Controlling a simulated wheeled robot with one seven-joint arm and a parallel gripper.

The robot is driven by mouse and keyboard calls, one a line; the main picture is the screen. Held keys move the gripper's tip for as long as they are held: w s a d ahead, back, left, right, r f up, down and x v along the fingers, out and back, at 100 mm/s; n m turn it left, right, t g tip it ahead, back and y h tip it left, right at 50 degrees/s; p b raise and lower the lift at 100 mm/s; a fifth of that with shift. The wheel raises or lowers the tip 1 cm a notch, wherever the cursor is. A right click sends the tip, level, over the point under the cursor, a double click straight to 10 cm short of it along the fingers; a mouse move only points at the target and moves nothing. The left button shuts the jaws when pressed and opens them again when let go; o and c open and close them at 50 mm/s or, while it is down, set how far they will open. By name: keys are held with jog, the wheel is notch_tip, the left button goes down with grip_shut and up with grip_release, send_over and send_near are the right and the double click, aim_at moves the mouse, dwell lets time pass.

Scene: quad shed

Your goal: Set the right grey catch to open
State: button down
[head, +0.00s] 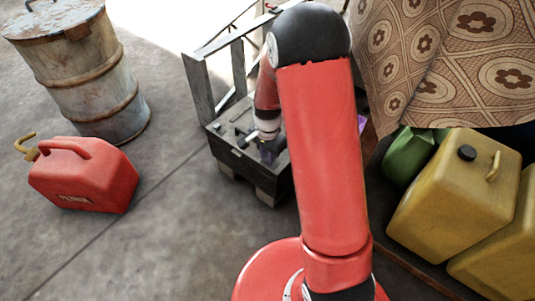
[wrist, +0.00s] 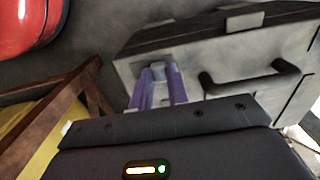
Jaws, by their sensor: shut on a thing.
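A weathered grey box (head: 238,158) stands on blocks behind my arm in the head view. The wrist view shows its grey face (wrist: 195,65) close up, with a black bar handle (wrist: 250,82). My gripper (wrist: 157,76) has purple fingers at this face, beside the handle. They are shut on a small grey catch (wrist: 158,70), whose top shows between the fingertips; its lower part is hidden. In the head view my gripper (head: 267,152) is small and partly hidden by my arm at the box. The catch cannot be made out there.
A red fuel can (head: 85,175) and a rusty drum (head: 85,70) stand on the floor at left. Yellow cans (head: 445,205), a green bag (head: 408,153) and a patterned cloth (head: 450,60) crowd the right. The floor at lower left is clear.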

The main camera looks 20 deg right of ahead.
aim_at(273, 165)
jog(key=shift+s+d, duration=0.65)
jog(key=shift+s, duration=0.3)
jog(key=c, duration=1.3)
grip_release()
jog(key=shift+r, duration=0.1)
notch_tip(273, 165, up, 8)
jog(key=shift+f+p, duration=0.2)
jog(key=shift+p, duration=0.6)
